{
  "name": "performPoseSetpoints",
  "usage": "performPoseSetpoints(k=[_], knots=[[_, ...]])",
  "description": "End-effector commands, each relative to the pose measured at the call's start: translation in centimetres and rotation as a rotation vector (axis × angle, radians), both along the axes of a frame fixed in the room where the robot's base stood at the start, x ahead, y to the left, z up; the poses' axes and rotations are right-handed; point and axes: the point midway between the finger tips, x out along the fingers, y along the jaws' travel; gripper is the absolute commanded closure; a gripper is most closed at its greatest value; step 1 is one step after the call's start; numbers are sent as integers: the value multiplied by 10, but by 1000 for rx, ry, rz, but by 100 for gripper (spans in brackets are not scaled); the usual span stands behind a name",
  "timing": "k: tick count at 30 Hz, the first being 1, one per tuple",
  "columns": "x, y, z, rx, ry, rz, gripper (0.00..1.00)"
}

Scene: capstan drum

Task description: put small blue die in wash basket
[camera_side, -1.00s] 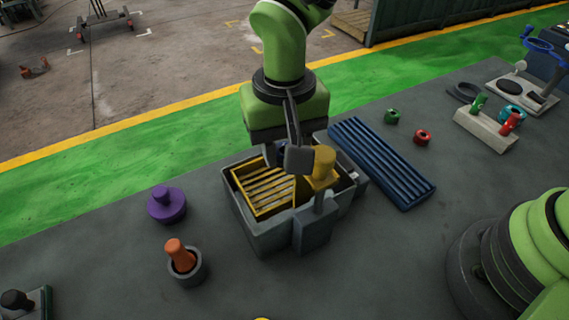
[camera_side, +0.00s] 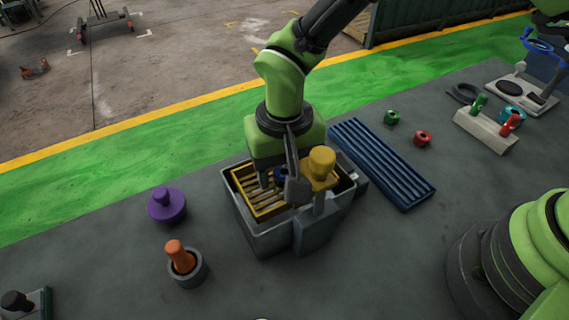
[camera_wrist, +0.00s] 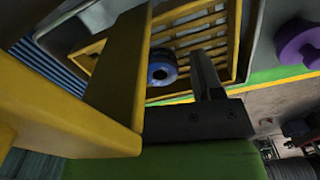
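The small blue die (camera_side: 281,173), a short ring with a dark hole, is inside the yellow slatted wash basket (camera_side: 240,184). In the wrist view the die (camera_wrist: 162,70) appears over the slats near the basket's yellow frame (camera_wrist: 235,50). My gripper (camera_side: 280,187) is down in the basket, with its fingers spread on either side of the die. In the wrist view one dark finger (camera_wrist: 206,75) stands right of the die with a visible gap. The other finger is hidden there by a yellow bar. Whether the die touches the slats is hard to tell.
The basket sits in a grey tub (camera_side: 252,232). A yellow knob (camera_side: 321,160) rises close to my gripper's right. A blue ribbed rack (camera_side: 385,165) lies right of the tub. A purple knobbed piece (camera_side: 166,205) and an orange peg in a grey cup (camera_side: 187,277) stand left.

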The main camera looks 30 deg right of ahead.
Motion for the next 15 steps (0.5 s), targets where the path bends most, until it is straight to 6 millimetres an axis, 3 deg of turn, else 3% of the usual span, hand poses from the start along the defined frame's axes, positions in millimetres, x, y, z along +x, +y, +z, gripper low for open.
performPoseSetpoints(k=[7,15], knots=[[1,0,11,3,-3,1,40],[1,1,69,4,-6,-1,40]])
